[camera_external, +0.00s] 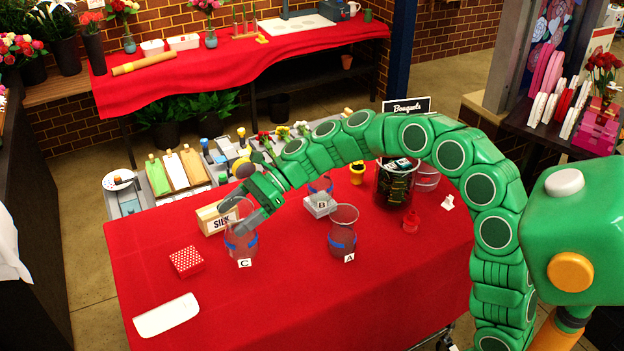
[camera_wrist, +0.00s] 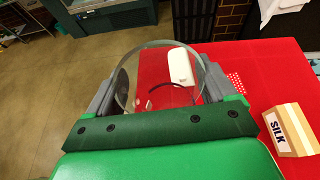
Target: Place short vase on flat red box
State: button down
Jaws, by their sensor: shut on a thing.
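My gripper (camera_external: 239,214) is shut on a clear glass vase with a blue band (camera_external: 240,243), beside the card marked C. The vase is upright; I cannot tell whether its base touches the table. In the wrist view its round rim (camera_wrist: 141,48) sits between my two fingers (camera_wrist: 160,85). The flat red box with white dots (camera_external: 187,261) lies left of this vase, apart from it, with a bare top. Part of the box shows in the wrist view (camera_wrist: 236,83), right of the vase. Another vase (camera_external: 342,232) stands by card A, and a small vase (camera_external: 320,185) by card B.
The SILK box (camera_external: 213,220) stands close behind the held vase. A white sheet (camera_external: 166,315) lies near the front left edge of the red table (camera_external: 270,310). The front middle is clear.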

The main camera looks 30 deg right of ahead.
jog(key=w+a+f+m+t, duration=0.1)
jog(key=w+a+f, duration=0.1)
jog(key=w+a, duration=0.85)
jog(key=w+a+f, duration=0.2)
jog(key=w+f, duration=0.4)
jog(key=f, duration=0.3)
jog(key=shift+w+f, duration=0.2)
jog(key=shift+f, duration=0.1)
dwell(0.5)
grip_release()
jog(key=shift+f, duration=0.1)
